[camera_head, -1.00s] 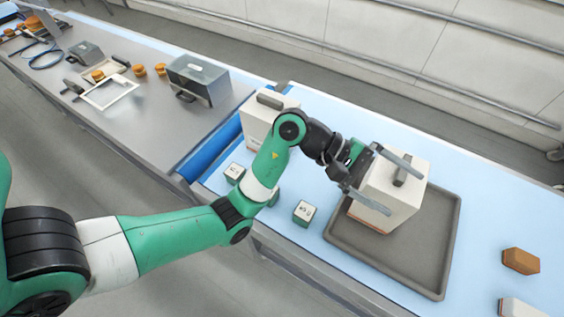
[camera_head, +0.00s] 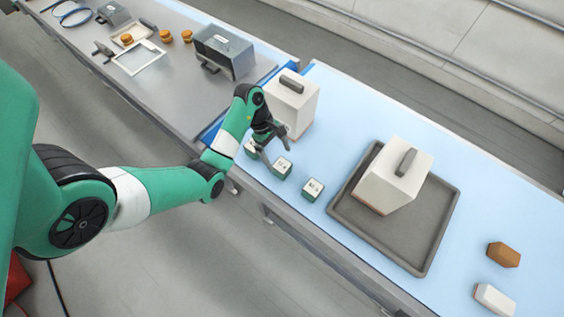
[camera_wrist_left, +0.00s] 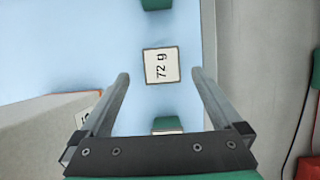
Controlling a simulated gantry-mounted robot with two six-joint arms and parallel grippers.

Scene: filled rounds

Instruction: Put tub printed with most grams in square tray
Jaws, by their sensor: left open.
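Several small green tubs with white printed tops stand in a row near the table's front edge. In the head view they are the left (camera_head: 250,149), middle (camera_head: 282,168) and right (camera_head: 312,189) ones; their print is too small to read there. In the left wrist view one tub top (camera_wrist_left: 161,65) reads 72 g. My left gripper (camera_head: 275,148) is open and empty above the row; in the wrist view its fingertips (camera_wrist_left: 160,74) lie either side of the 72 g top. The square grey tray (camera_head: 400,242) holds a white box with a dark handle (camera_head: 388,178).
Another white handled box (camera_head: 294,106) stands just behind the left end of the row, close to my gripper. A brown block (camera_head: 503,254) and a white block (camera_head: 494,299) lie right of the tray. A grey case (camera_head: 224,52) stands on the metal table at left.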

